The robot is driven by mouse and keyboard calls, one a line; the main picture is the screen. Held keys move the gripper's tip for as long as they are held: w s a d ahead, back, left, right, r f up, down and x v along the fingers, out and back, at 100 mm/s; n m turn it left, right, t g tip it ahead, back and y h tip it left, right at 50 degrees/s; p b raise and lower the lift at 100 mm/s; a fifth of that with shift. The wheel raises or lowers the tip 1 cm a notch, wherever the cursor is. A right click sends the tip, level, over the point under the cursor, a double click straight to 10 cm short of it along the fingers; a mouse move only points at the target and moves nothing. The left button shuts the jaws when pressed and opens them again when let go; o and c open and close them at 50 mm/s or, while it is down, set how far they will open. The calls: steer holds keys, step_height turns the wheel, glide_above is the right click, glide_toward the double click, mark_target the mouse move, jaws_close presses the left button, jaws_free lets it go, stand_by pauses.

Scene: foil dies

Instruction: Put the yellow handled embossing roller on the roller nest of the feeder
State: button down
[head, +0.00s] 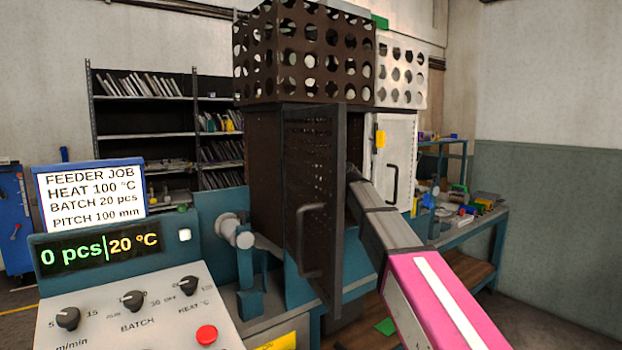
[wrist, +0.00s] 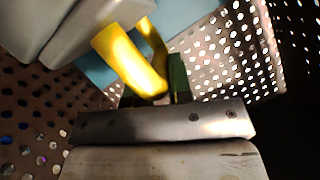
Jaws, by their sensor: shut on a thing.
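In the wrist view my gripper (wrist: 155,92) is shut on a bright yellow curved handle (wrist: 128,62), which I take to be the embossing roller's. Pale grey rounded shapes (wrist: 85,25) lie beyond the handle at upper left; I cannot tell whether they belong to the roller. In the head view my gripper and the roller are hidden behind the open dark door (head: 318,200), where my arm reaches in. The teal feeder (head: 215,205) stands left of the door, with a grey cylindrical part on it (head: 243,238). I cannot make out the roller nest for certain.
Perforated walls (wrist: 235,60) surround my gripper closely. A brown perforated cage (head: 300,55) tops the dark cabinet. A white cabinet (head: 392,150) adjoins it on the right. The control panel (head: 130,310) fills the lower left. A cluttered bench (head: 470,222) stands at right.

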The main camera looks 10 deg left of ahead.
steer(key=shift+f, duration=2.1)
steer(key=c, duration=1)
jaws_free()
steer(key=shift+c, duration=0.2)
steer(key=v, duration=1.2)
steer(key=s+d+f+m+g+h, duration=0.1)
steer(key=d+f+h, duration=0.1)
steer(key=d+f, duration=0.5)
steer(key=s+d+f+m+h, duration=0.1)
steer(key=d+f+h, duration=0.15)
steer(key=f, duration=0.85)
steer(key=d+f+m+g+h, duration=0.1)
steer(key=d+f+h, duration=0.1)
steer(key=d+f, duration=0.55)
steer(key=s+d+f+m+g+h, duration=0.1)
steer(key=s+d+f+g+h, duration=0.1)
steer(key=s+d+f, duration=0.6)
steer(key=s+d+f+m+g+h, duration=0.2)
steer(key=s+d+f, duration=0.7)
steer(key=f, duration=0.8)
steer(key=shift+d+m+g+h, duration=0.35)
steer(key=shift+g+h, duration=0.25)
steer(key=shift+h, duration=0.25)
